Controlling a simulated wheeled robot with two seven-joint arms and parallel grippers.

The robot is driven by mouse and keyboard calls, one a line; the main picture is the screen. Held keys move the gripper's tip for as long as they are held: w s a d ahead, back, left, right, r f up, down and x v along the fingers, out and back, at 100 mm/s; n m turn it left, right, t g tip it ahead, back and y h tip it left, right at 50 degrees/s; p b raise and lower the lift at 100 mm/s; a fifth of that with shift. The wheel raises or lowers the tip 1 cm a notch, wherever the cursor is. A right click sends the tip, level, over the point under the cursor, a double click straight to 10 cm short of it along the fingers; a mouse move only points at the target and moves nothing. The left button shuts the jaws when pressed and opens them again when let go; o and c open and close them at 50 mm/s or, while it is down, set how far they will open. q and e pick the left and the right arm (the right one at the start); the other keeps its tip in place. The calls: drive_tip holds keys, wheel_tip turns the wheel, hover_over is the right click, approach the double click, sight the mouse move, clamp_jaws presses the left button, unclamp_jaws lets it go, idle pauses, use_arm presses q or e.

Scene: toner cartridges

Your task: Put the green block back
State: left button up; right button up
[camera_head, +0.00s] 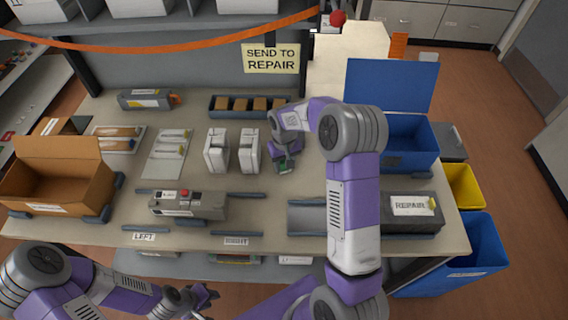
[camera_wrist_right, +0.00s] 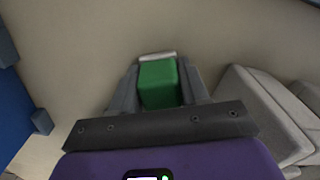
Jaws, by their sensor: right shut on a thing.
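The green block (camera_wrist_right: 158,85) sits between the two fingers of my right gripper (camera_wrist_right: 158,88) in the right wrist view. The fingers are shut on it, and a pale strip shows at its far end. In the head view my right gripper (camera_head: 284,164) is over the middle of the table, just right of two white upright units (camera_head: 248,150). Only a little green shows there. Whether the block touches the table is unclear. My left gripper (camera_head: 188,300) is low at the front, before the table edge; its opening is too small to judge.
A divided tray (camera_head: 214,114) with several tan blocks lies at the back. A grey device (camera_head: 188,205) is at front left, and a box labelled REPAIR (camera_head: 412,208) at front right. A cardboard box (camera_head: 55,180) and a blue bin (camera_head: 405,135) flank the table.

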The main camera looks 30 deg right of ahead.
drive_tip(key=shift+f, duration=0.15)
drive_tip(key=o, duration=0.9)
drive_tip(key=shift+o, duration=0.2)
wheel_tip(320, 180, up, 12)
drive_tip(key=p, duration=0.2)
drive_tip(key=shift+r, duration=0.25)
